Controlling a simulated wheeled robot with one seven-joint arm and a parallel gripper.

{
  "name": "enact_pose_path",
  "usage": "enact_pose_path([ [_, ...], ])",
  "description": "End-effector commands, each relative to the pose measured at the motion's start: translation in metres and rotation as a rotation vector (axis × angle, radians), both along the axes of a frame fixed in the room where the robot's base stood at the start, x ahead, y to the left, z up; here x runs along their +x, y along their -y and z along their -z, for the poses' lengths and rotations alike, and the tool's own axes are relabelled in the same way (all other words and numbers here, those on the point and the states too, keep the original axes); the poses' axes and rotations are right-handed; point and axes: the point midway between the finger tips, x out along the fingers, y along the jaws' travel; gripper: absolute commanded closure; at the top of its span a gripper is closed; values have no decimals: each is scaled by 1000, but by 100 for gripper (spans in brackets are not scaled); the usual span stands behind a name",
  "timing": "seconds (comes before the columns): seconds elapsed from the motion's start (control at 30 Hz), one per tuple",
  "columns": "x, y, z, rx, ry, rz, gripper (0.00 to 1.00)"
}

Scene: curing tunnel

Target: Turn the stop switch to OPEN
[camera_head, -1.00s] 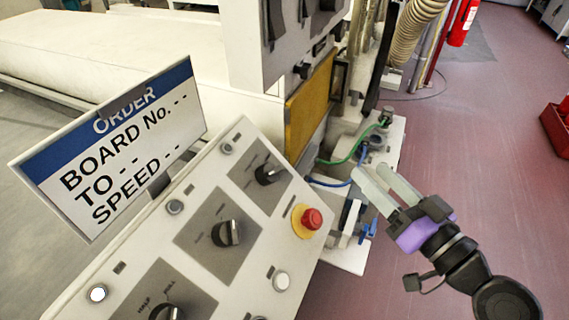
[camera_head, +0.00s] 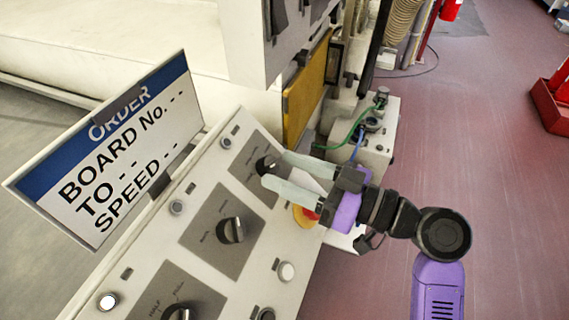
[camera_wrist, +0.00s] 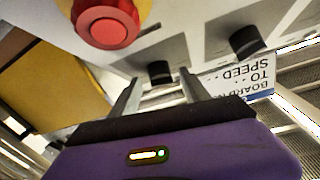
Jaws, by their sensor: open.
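A sloped white control panel (camera_head: 190,215) carries black rotary knobs on grey plates; most labels are too small to read, so I cannot tell which is the stop switch. The upper knob (camera_head: 266,165) lies just left of the fingertips of my gripper (camera_head: 277,169). My gripper is open and empty. In the wrist view that knob (camera_wrist: 160,72) shows beyond the gap between the fingers (camera_wrist: 160,85); I cannot tell if they touch it. The middle knob (camera_head: 231,230) and a lower knob (camera_head: 177,312) marked HALF and FULL are apart from my gripper.
A red mushroom button (camera_head: 311,213) on a yellow ring sits under my gripper, partly hidden. An order sign (camera_head: 110,150) stands along the panel's left edge. A grey-white cabinet (camera_head: 245,50) with switches rises behind.

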Motion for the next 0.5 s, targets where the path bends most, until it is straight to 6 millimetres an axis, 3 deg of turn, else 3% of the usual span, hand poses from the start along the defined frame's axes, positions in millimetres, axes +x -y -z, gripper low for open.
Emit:
enact_pose_path([
  [0.37, 4, -8, 0, 0, 0, 1, 46],
  [0.5, 4, -7, 0, 0, 0, 1, 69],
])
